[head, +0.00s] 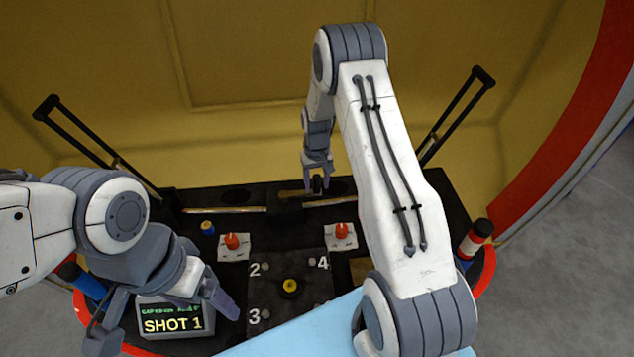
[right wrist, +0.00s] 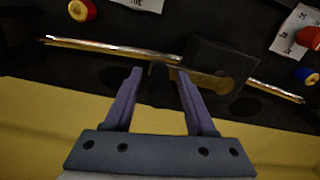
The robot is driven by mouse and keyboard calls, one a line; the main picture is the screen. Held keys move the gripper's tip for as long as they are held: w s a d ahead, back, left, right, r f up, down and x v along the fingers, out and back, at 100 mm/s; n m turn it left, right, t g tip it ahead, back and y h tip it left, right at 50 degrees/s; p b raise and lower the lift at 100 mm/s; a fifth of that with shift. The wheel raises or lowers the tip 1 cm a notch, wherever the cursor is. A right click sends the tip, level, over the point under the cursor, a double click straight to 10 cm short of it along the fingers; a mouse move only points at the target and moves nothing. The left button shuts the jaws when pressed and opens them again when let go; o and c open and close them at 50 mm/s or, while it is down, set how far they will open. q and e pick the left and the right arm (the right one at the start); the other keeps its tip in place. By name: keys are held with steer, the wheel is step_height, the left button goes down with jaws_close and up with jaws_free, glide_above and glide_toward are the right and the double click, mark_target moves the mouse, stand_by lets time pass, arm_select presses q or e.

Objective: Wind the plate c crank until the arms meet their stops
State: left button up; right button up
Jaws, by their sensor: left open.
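A black crank knob (head: 317,184) stands at the back of the dark console, by a dark block with a brass-coloured strip (right wrist: 218,82). I cannot read a letter on it. My right gripper (head: 318,172) reaches down over it. In the right wrist view the fingers (right wrist: 159,72) are apart, one on each side of the knob (right wrist: 159,88), with gaps showing. Two black bar-like arms slant outward, one at left (head: 95,140) and one at right (head: 455,118). My left gripper (head: 168,328) is open and empty at the front left, over a display.
The display (head: 172,325) reads "SHOT 1". A light blue panel (head: 300,335) lies in front.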

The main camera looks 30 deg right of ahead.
jaws_close()
stand_by(1.2)
